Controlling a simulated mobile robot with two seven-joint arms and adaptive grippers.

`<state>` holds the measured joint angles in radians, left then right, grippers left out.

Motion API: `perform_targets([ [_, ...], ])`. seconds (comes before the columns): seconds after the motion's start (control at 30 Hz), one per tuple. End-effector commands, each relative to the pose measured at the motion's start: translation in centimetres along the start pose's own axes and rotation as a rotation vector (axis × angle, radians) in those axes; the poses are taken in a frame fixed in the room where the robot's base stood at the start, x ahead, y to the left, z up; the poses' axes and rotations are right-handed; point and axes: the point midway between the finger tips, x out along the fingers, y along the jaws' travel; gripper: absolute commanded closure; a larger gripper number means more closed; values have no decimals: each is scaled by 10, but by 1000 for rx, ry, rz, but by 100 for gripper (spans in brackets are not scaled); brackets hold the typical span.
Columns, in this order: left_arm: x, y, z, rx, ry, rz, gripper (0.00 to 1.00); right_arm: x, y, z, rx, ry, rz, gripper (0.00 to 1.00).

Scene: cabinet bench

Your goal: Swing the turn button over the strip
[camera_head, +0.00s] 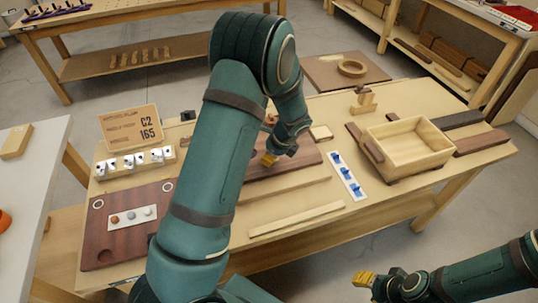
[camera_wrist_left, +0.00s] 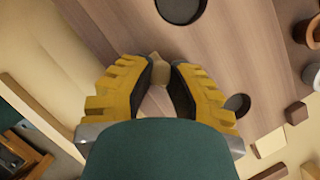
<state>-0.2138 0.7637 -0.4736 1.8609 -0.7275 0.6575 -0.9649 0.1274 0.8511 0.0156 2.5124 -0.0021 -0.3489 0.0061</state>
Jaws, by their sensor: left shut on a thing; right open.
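My left gripper (camera_head: 268,158) is low over a brown wooden board (camera_head: 262,172) near the middle of the bench; my own arm hides much of this area in the head view. In the left wrist view, the yellow fingers of the left gripper (camera_wrist_left: 160,88) are shut on a small tan wooden piece, apparently the turn button (camera_wrist_left: 158,70), at the board's face. A pale wooden strip (camera_head: 296,219) lies near the bench's front edge; I cannot tell whether it is the task's strip. My right gripper (camera_head: 364,279) is open and empty, off the bench's front side.
A white strip with blue clips (camera_head: 346,176) lies right of the board. An open wooden box (camera_head: 408,143) stands farther right. A dark red panel (camera_head: 103,239), a row of white switches (camera_head: 135,161) and a cardboard sign (camera_head: 131,131) are at left. Dark round recesses (camera_wrist_left: 181,8) mark the board.

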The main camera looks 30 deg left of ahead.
Motion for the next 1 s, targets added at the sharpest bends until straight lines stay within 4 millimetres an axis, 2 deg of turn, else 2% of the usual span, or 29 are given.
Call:
perform_targets([
  [0.27, -2, 2, -4, -164, 1, 70, 100, -8, -3, -3, 2, 7, 1, 53],
  [1.0, -8, 4, -20, -813, 1, 339, 100, -23, -9, -10, 7, 23, 2, 53],
])
